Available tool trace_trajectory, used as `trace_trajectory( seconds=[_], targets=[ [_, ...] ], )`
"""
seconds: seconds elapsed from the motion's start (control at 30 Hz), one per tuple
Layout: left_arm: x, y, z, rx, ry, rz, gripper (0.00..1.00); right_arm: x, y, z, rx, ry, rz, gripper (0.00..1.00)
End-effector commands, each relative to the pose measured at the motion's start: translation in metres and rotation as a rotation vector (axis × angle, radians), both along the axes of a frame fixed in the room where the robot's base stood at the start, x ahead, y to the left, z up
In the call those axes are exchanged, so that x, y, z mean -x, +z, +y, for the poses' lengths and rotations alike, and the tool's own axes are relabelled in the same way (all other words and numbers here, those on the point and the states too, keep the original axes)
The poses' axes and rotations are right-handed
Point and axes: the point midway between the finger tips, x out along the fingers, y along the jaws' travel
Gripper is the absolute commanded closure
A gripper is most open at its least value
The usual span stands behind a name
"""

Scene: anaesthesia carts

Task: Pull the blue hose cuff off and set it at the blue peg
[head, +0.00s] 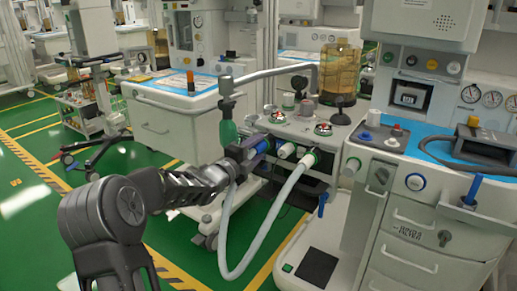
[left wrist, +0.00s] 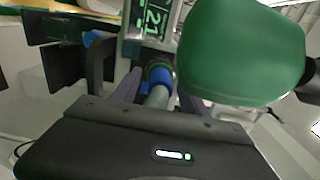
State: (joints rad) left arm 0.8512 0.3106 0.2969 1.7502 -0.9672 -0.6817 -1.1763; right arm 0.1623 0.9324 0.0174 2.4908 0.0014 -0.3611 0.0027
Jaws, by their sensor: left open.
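The blue hose cuff (head: 261,146) sits on a port at the front of the middle machine. My left gripper (head: 243,152) is open at the blue cuff. In the left wrist view the cuff (left wrist: 160,76) and the hose end lie between the two fingers (left wrist: 152,90); contact cannot be told. An upright blue peg (head: 473,189) stands at the right cart's front edge. My right gripper is not in view.
A green bag (head: 228,132) hangs just above my left gripper and looms large in the left wrist view (left wrist: 240,50). Another blue upright piece (head: 322,204) is low beside the right cart (head: 400,250). Green floor is open at the left.

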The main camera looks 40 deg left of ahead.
Motion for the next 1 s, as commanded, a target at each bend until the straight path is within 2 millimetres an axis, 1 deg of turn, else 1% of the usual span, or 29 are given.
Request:
trace_trajectory(
  seconds=[0.33, 0.63, 0.67, 1.0],
  targets=[
    [-0.0002, -0.0006, -0.0005, 0.000, -0.001, -0.001, 0.48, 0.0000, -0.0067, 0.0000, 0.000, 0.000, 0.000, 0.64],
    [0.0000, 0.0001, 0.0000, 0.000, 0.000, 0.000, 0.48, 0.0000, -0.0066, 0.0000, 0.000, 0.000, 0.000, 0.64],
    [0.0000, 0.0001, 0.0000, 0.000, 0.000, 0.000, 0.50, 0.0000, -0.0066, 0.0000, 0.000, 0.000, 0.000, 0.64],
    [0.0000, -0.0001, -0.0001, 0.000, 0.000, 0.000, 0.78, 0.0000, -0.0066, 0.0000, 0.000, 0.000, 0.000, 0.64]
  ],
)
